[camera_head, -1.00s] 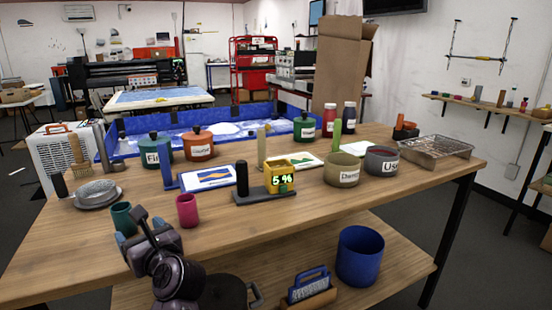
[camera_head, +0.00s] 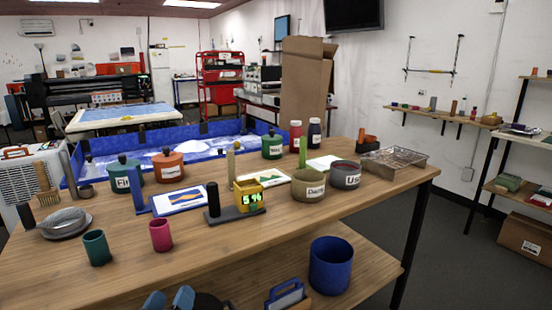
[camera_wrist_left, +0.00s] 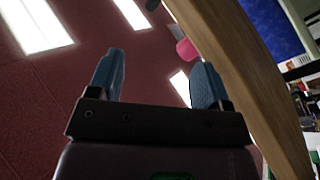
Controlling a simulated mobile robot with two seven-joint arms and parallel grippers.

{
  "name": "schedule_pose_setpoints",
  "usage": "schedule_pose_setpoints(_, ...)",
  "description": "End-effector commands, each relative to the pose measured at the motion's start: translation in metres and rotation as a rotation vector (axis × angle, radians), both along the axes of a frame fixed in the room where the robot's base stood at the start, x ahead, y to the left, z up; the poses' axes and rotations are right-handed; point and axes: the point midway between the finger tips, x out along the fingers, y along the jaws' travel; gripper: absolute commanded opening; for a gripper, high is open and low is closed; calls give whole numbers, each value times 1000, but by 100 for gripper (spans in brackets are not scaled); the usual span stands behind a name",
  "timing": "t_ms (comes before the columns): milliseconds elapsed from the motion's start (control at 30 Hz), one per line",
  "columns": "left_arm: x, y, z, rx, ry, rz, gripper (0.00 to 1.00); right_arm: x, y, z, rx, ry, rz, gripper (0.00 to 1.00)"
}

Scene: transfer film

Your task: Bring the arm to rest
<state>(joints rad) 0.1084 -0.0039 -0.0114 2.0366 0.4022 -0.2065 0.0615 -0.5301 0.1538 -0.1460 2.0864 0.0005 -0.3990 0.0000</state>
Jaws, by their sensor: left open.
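My left gripper (camera_head: 169,299) shows only as two blue fingertips at the bottom edge of the head view, in front of the wooden table's (camera_head: 200,253) near edge. The left wrist view shows its two blue fingers (camera_wrist_left: 156,82) spread apart with nothing between them. That view looks up at the reddish ceiling and lights, with the table edge (camera_wrist_left: 250,85) slanting down the right side. A pink cup (camera_head: 160,235) stands on the table above the gripper in the head view, with a teal cup (camera_head: 97,247) to its left. My right gripper is not in view.
A blue bin (camera_head: 330,265) and a blue-handled brush (camera_head: 286,295) are on the lower shelf.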

Motion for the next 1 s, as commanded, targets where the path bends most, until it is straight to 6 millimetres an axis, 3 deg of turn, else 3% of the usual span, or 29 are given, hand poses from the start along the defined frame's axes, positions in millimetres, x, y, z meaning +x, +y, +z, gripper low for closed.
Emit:
schedule_pose_setpoints(100,-38,10,-45,234,163,11,72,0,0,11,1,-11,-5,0)
schedule_pose_setpoints(300,-112,31,-111,494,395,13,72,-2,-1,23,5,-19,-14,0)
schedule_pose_setpoints(600,-228,54,-165,597,615,-16,72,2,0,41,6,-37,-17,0)
schedule_pose_setpoints(800,-265,63,-178,600,686,-17,72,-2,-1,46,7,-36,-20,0)
schedule_pose_setpoints(1000,-269,64,-180,599,694,-17,72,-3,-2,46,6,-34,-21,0)
